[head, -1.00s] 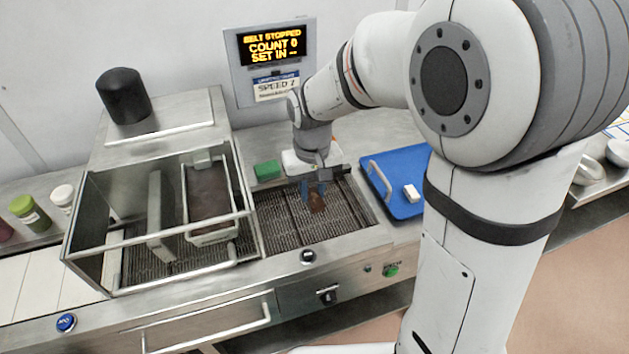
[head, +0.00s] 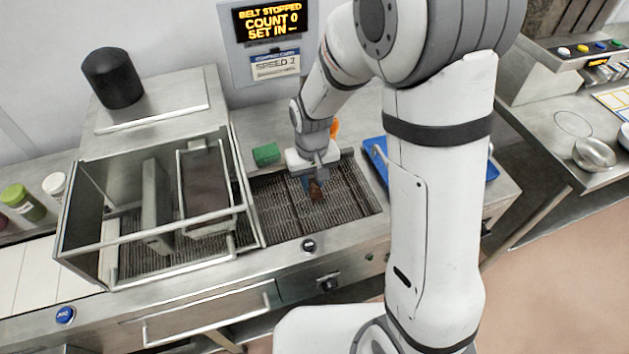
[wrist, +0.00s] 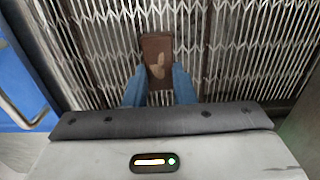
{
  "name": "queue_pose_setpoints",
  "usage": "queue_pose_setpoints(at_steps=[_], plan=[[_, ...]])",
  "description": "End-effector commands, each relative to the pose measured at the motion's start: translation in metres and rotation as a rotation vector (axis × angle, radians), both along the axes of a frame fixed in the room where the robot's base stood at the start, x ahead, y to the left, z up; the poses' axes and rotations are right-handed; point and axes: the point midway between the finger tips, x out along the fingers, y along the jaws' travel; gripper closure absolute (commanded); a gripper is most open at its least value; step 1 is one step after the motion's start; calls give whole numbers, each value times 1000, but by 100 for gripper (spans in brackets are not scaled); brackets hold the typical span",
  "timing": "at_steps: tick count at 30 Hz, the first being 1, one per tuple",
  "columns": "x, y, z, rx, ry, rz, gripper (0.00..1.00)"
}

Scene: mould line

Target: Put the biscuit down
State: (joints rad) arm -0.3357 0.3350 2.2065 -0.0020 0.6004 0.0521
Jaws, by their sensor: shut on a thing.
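The biscuit (wrist: 157,55) is a dark brown rectangle with a paler tan mark on its face. My gripper (wrist: 159,82) has blue fingers, one on each side of the biscuit's near end, and is shut on it. In the head view the biscuit (head: 316,192) shows below my gripper (head: 310,182), over the wire mesh belt (head: 350,205). The belt fills the background of the wrist view. I cannot tell whether the biscuit touches the mesh.
A glass-sided enclosure (head: 155,228) stands left of the open belt. A green block (head: 266,154) sits behind the belt, and a blue tray (head: 377,158) lies to its right, partly behind my arm. The display (head: 270,20) reads belt stopped, count 0.

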Motion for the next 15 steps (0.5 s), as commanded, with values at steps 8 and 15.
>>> queue_pose_setpoints(at_steps=[8,15], plan=[[0,0,-14,0,-1,-1,98],[0,-1,-18,0,0,-2,98]])
